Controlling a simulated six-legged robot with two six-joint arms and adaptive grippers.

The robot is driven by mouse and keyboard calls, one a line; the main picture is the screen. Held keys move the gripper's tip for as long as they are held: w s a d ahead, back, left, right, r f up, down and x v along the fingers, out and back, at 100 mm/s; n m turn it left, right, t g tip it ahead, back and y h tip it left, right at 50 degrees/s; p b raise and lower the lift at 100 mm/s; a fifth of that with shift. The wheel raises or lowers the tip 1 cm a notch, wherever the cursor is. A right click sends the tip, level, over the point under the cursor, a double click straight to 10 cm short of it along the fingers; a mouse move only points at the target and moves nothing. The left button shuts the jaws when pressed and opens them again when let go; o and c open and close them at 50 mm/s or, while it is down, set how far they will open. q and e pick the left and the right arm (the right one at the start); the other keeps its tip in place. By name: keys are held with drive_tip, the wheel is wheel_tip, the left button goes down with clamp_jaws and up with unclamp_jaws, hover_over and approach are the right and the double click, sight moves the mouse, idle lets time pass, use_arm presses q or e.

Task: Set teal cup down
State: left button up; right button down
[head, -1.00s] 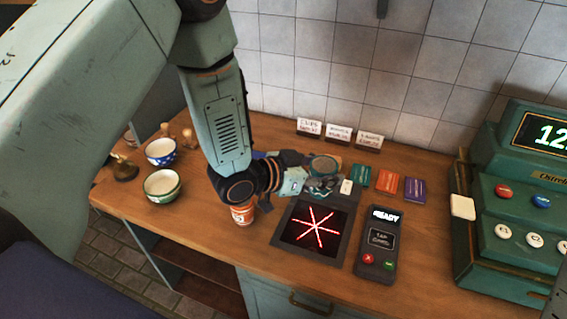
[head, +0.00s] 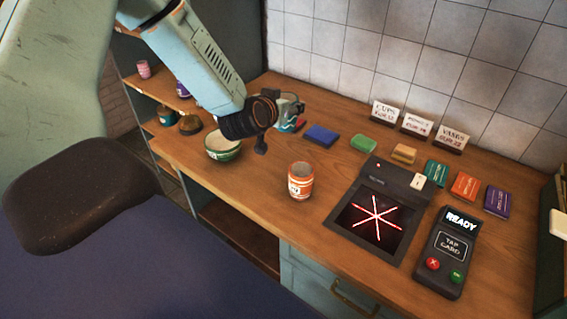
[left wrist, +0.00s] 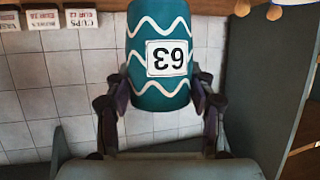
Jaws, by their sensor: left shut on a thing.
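The teal cup, with white wavy lines, shows in the head view (head: 291,112) at the back left of the counter (head: 330,123), partly hidden by my gripper. In the left wrist view the teal cup (left wrist: 158,22) fills the top middle, its "63" label upside down. My left gripper (head: 277,122) is shut on it; the fingers in the left wrist view (left wrist: 160,105) lie on both sides of it. I cannot tell whether the cup touches the counter. My right gripper is not in view.
An orange-striped cup (head: 301,182) stands in front, left of the scanner (head: 343,222). A green bowl (head: 222,149) sits left of my gripper. Coloured blocks, including a blue one (head: 321,135), lie behind. A card reader (head: 445,254) is at right. A shelf unit (head: 140,92) stands left.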

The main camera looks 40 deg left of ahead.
sight(284, 127)
use_arm(q)
drive_tip(key=shift+s+a+f, duration=0.3)
drive_tip(key=shift+a+f, duration=0.05)
drive_tip(key=shift+f, duration=0.05)
wheel_tip(284, 127, down, 5)
drive_tip(key=shift+d+b, duration=0.1)
drive_tip(key=shift+b, duration=0.45)
drive_tip(key=shift+w+f, duration=0.1)
drive_tip(key=shift+f, duration=0.6)
wheel_tip(284, 127, down, 3)
drive_tip(key=shift+f+b, duration=0.1)
drive_tip(key=shift+b, duration=0.35)
drive_tip(key=shift+f, duration=0.2)
drive_tip(key=shift+f, duration=0.2)
drive_tip(key=o, duration=1.1)
drive_tip(key=shift+r, duration=0.1)
drive_tip(key=shift+o, duration=1.1)
